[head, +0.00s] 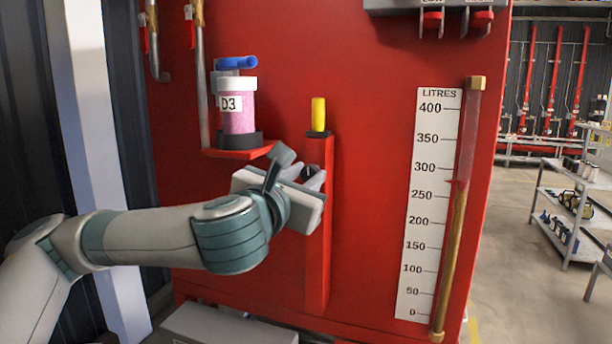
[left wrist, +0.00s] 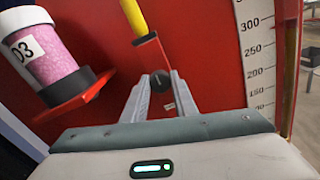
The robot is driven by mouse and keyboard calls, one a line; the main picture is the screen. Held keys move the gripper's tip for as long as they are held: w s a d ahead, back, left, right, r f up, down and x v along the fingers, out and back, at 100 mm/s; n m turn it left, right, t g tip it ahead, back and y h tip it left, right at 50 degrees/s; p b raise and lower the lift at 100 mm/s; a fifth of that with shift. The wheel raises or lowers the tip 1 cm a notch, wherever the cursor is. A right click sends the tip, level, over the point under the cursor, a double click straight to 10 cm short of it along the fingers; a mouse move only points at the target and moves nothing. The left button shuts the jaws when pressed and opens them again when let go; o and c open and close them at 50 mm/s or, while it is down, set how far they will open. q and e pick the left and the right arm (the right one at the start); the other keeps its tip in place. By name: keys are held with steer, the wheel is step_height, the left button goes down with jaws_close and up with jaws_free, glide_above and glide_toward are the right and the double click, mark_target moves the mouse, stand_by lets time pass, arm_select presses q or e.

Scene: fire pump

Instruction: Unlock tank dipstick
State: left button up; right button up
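The tank dipstick shows as a yellow handle (head: 318,114) standing upright on top of a narrow red tube (head: 317,250) on the red tank. Its yellow handle also shows at the top of the left wrist view (left wrist: 134,16). A dark round knob (left wrist: 160,80) sits on the front of the tube, below the handle. My left gripper (head: 314,178) is at this knob. In the left wrist view its two fingers (left wrist: 161,84) stand apart, one on each side of the knob. I cannot tell whether they touch it. My right gripper is not in view.
A pink cylinder labelled D3 (head: 238,112) stands on a red shelf (head: 240,152) just left of the dipstick. A litre scale (head: 428,200) with a gauge tube (head: 462,200) is to the right. A grey shelf cart (head: 566,210) stands farther right on open floor.

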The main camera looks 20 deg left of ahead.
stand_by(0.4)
arm_select(q)
steer(key=shift+n+b, duration=0.4)
steer(key=n+b, duration=0.2)
steer(key=n, duration=0.1)
steer(key=shift+f+b, duration=0.15)
steer(key=shift+b, duration=0.15)
steer(key=n+b, duration=0.3)
steer(key=n, duration=0.2)
steer(key=shift+a+n+b, duration=0.1)
steer(key=shift+n+b, duration=0.25)
steer(key=shift+n, duration=0.05)
steer(key=n+b, duration=0.4)
steer(key=n, duration=0.2)
steer(key=n+b, duration=0.1)
steer(key=n, duration=0.2)
steer(key=shift+b, duration=0.4)
steer(key=shift+a+n+b, duration=0.1)
steer(key=shift+n+b, duration=0.2)
steer(key=shift+n, duration=0.4)
